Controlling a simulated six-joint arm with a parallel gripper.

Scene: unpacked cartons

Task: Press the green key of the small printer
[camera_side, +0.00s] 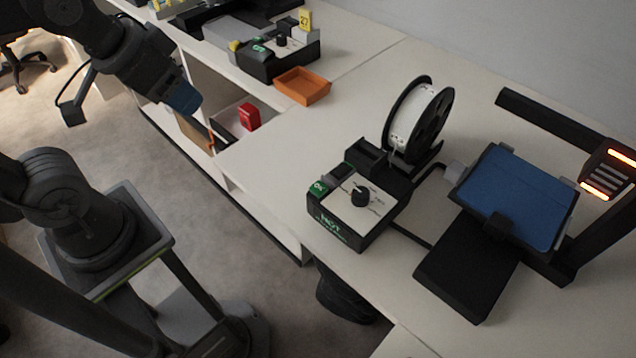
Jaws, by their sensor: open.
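The printer (516,198) at the right has a blue plate, a black arm with glowing orange strips and a white filament spool (411,118). Its control box (358,208) stands at its left with a black knob (361,196), a lit "HOT" display and a green key (318,187) marked "ON" at the upper left corner. A second machine (268,62) at the back also has a green key (259,48) and a knob. My gripper (209,132) is at the upper left, beyond the table edge, well away from both green keys. It is open; its fingertips are small and hard to make out.
An orange tray (302,86) lies on the table near the back machine. A red object (249,117) sits in an open compartment below the tabletop. The table between tray and control box is clear.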

